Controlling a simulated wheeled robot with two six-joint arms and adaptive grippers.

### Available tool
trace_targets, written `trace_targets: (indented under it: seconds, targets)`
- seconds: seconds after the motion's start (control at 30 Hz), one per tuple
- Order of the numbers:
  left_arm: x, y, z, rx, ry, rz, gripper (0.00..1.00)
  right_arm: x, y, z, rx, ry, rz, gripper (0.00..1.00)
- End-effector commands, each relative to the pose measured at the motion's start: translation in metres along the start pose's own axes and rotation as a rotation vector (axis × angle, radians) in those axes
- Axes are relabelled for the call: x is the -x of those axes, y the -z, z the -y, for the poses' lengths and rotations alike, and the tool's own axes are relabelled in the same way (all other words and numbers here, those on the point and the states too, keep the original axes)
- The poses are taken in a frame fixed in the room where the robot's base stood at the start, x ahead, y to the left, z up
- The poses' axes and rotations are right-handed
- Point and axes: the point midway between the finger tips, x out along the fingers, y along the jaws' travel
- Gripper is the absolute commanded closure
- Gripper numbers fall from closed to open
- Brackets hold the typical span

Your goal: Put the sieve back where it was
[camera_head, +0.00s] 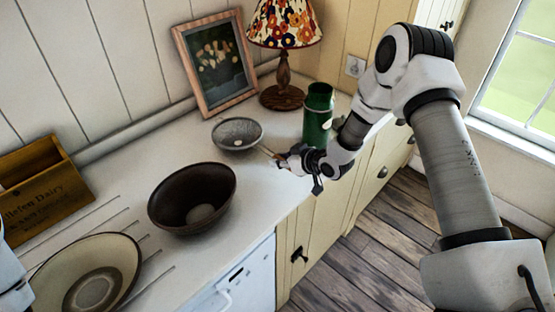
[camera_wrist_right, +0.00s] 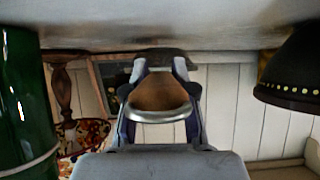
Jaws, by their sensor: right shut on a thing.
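The sieve (camera_head: 237,134) is a round grey mesh bowl with a wooden handle, on or just above the white counter between the lamp and the dark bowl. My right gripper (camera_head: 283,160) is shut on its handle, at the counter's front side. In the right wrist view, which is upside down, the brown handle (camera_wrist_right: 158,92) sits between the fingers of the right gripper (camera_wrist_right: 160,72), and the mesh bowl is mostly hidden behind them. I cannot tell whether the sieve touches the counter. My left gripper is not in view.
A green canister (camera_head: 318,115) stands close beside my right gripper. Behind are a lamp (camera_head: 284,75) and a framed picture (camera_head: 215,65). A dark brown bowl (camera_head: 192,200), a beige bowl (camera_head: 88,275) and a wooden box (camera_head: 42,190) are to the left.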

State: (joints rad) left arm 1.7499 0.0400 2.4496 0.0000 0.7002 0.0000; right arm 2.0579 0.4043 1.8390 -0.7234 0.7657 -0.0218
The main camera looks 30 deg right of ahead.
Motion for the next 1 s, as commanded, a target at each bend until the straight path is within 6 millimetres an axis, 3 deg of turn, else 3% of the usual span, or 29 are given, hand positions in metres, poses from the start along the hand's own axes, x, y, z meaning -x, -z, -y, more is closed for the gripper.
trace_targets:
  seconds: [0.1,0.47,0.5,0.53,0.57,0.93,1.0]
  targets:
    - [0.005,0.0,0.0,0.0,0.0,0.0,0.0,-0.006,-0.009,0.0,0.001,0.0,-0.001,1.0]
    - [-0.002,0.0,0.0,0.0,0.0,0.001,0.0,-0.01,-0.015,0.0,0.001,0.0,-0.002,1.0]
    - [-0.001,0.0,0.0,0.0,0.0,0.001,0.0,-0.009,-0.014,0.0,0.0,0.0,-0.001,0.64]
    - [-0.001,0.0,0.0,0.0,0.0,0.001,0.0,-0.009,-0.014,0.0,0.0,0.0,-0.001,0.53]
    - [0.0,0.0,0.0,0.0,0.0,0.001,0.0,-0.009,-0.014,0.0,0.0,0.0,-0.001,0.49]
    - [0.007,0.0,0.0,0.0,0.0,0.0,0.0,-0.004,-0.007,0.0,0.0,0.0,-0.001,0.49]
    - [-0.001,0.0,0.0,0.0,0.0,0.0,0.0,0.004,-0.012,-0.001,-0.004,-0.002,-0.002,0.49]
